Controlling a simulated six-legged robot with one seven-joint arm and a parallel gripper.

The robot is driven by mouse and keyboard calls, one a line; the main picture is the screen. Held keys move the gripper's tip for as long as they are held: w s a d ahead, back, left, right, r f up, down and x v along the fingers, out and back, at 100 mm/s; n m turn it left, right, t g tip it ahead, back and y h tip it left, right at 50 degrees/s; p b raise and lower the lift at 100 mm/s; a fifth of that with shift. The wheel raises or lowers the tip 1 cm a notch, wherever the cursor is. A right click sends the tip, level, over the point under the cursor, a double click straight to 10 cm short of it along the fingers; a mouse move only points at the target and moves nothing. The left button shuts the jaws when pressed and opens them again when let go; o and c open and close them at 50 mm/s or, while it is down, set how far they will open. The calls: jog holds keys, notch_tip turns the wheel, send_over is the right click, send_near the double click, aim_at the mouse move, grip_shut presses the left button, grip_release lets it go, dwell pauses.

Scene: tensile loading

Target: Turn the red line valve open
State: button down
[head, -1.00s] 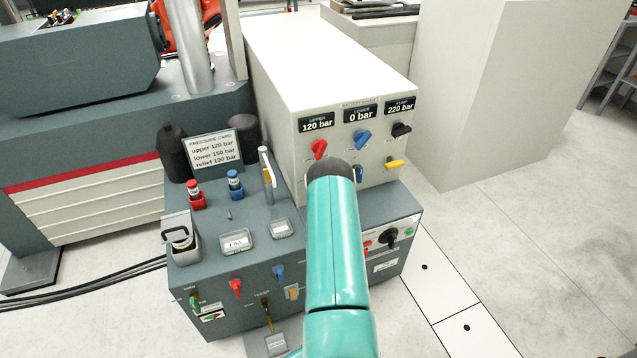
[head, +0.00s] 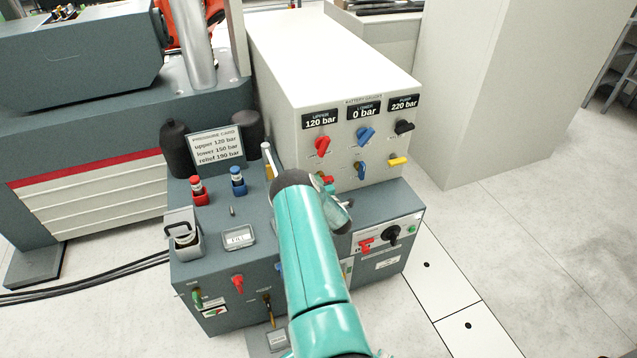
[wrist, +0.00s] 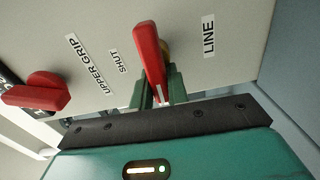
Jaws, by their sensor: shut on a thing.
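The red line valve handle (wrist: 150,60) stands beside the LINE label (wrist: 209,36) in the wrist view, with the SHUT label (wrist: 119,62) on its other side. My gripper (wrist: 160,92) is shut on the handle, its two green fingers on either side of it. In the head view a red handle (head: 327,179) shows low on the front of the pale cabinet, below the upper valve.
Another red handle (wrist: 38,92), by the UPPER GRIP label (wrist: 87,63), sits to the left in the wrist view. Blue (head: 366,136), black (head: 404,127) and yellow (head: 398,161) handles are close by. The grey lower unit (head: 250,292) stands beneath my arm.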

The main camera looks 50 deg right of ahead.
jog(key=shift+n, duration=0.3)
jog(key=c, duration=1.4)
grip_release()
jog(key=shift+o, duration=0.2)
jog(key=v, duration=1.4)
jog(key=shift+d+f, duration=0.1)
